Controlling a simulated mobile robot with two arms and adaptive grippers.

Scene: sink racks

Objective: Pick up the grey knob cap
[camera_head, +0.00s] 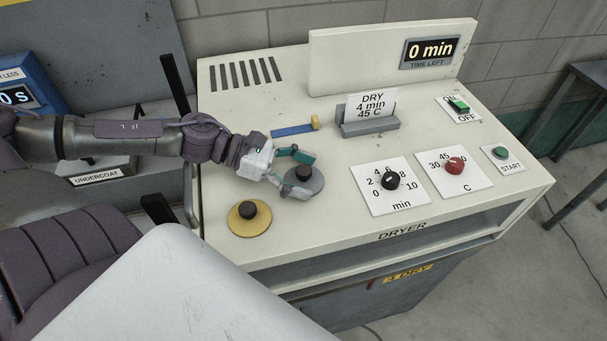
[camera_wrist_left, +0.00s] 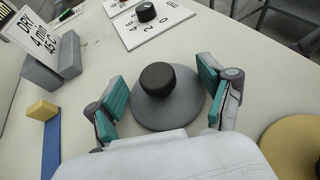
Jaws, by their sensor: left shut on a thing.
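The grey knob cap, a flat grey disc with a black knob on top, rests on the dryer's cream top in the head view (camera_head: 316,183). It also shows in the middle of the left wrist view (camera_wrist_left: 168,111). My left gripper (camera_head: 294,174) reaches it from the left, with its teal-padded fingers on opposite sides of the disc. The left wrist view shows the same fingers (camera_wrist_left: 163,100) shut on the disc's rim, the black knob between them. The cap sits flat, and I see no gap under it. My right gripper is not in view.
A yellow knob cap (camera_head: 238,225) lies nearby toward the front left. A blue bar with a yellow end (camera_head: 292,130) and a grey card holder (camera_head: 370,128) stand behind. The minutes dial (camera_head: 390,181), red temperature dial (camera_head: 454,166) and start button (camera_head: 501,152) are to the right.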

